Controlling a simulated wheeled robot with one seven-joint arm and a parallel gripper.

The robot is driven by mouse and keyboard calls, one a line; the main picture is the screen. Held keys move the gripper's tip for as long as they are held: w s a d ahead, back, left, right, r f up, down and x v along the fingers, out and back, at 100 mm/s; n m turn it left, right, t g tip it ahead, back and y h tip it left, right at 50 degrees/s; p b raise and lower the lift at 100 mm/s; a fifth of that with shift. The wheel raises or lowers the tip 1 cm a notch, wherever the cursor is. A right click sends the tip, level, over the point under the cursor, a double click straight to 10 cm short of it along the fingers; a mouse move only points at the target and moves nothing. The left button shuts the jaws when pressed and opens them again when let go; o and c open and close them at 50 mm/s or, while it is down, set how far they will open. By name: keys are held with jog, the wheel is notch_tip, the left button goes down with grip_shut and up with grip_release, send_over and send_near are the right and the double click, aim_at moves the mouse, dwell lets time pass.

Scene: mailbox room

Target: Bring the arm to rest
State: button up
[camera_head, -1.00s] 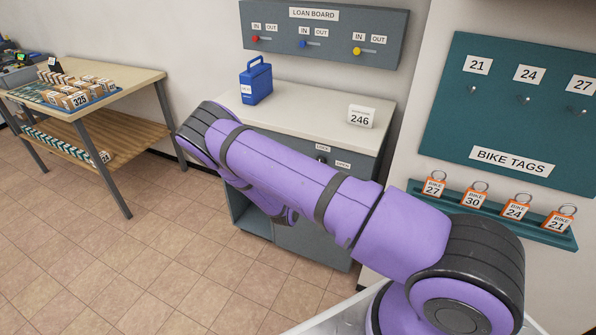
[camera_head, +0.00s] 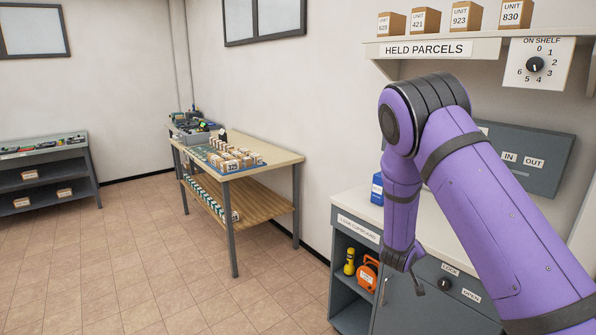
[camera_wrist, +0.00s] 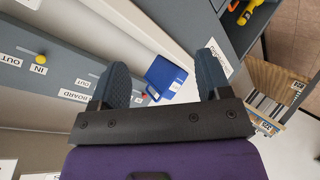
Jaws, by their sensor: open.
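My purple arm reaches across the right of the head view, its elbow up and its forearm hanging down. My gripper (camera_head: 402,262) hangs in front of the grey loan cupboard (camera_head: 352,310). In the wrist view my gripper (camera_wrist: 165,80) shows two dark fingers spread apart with nothing between them touching either one. A blue case (camera_wrist: 168,77) stands on the cupboard top beyond the fingers. It also shows partly behind my forearm in the head view (camera_head: 377,188).
The cupboard's open bay holds a yellow torch (camera_head: 350,262) and an orange item (camera_head: 367,274). A table (camera_head: 280,160) with small boxes stands at centre. A held-parcels shelf (camera_head: 480,50) and a dial (camera_head: 535,64) are at upper right. The tiled floor at left is clear.

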jog(key=s+a+r+m+y, duration=0.1)
jog(key=s+a+r+y, duration=0.2)
jog(key=r, duration=0.6)
jog(key=s+a+r+y, duration=0.1)
jog(key=s+r+y, duration=0.1)
jog(key=s+r, duration=0.5)
jog(key=s+a+r+m+y, duration=0.1)
jog(key=s+a+r+y, duration=0.15)
jog(key=r, duration=0.75)
jog(key=s+r+g, duration=0.1)
jog(key=s+r, duration=0.2)
jog(key=s, duration=0.7)
jog(key=s+d+r+g, duration=0.1)
jog(key=s+r, duration=0.2)
jog(key=s, duration=0.7)
jog(key=s+d+r+g, duration=0.1)
jog(key=s+r, duration=0.2)
jog(key=s, duration=0.8)
jog(key=shift+d+r+g, duration=0.15)
jog(key=shift+r+g, duration=0.15)
jog(key=shift+r, duration=0.05)
